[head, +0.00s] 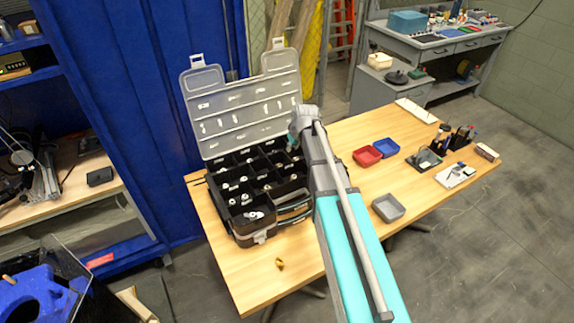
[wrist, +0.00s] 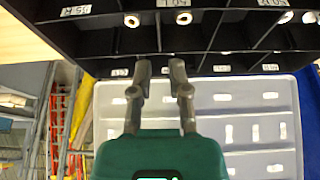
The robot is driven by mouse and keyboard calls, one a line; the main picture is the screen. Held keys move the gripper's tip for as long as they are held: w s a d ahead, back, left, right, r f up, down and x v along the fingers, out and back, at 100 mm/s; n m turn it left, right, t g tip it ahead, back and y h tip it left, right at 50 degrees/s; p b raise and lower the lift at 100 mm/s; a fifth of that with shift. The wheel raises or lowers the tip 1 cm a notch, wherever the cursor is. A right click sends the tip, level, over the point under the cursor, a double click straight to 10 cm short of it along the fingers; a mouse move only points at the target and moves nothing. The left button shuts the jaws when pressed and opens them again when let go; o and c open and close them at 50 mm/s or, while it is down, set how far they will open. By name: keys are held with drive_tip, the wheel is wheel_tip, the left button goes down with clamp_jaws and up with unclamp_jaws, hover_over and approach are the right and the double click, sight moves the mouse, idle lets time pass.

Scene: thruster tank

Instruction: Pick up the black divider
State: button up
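A black organizer case (head: 238,226) stands open on the wooden table, its translucent lid (head: 232,122) raised at the back. Thin black dividers split its inside into compartments with labels and small white parts. In the wrist view, a black divider (wrist: 159,36) runs between two compartments, in line with the gap between my fingers. I cannot tell which divider is meant. My gripper (wrist: 161,66) has its two fingers apart at the case, with a narrow gap and nothing visibly clamped. In the head view my arm covers the case's right side and hides the fingertips.
A red bin (head: 367,156), a blue bin (head: 386,148) and a grey bin (head: 388,208) sit right of my arm. A small brass-colored part (head: 280,263) lies in front of the case. Black holders (head: 424,158) stand at the table's right. The front left tabletop is mostly clear.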

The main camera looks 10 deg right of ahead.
sight(287, 161)
drive_tip(key=shift+b+x, duration=3)
drive_tip(key=shift+x, duration=0.55)
drive_tip(key=shift+f, duration=0.1)
drive_tip(key=shift+b+x, duration=2.4)
drive_tip(key=shift+x, duration=0.15)
drive_tip(key=shift+d, duration=0.1)
clamp_jaws()
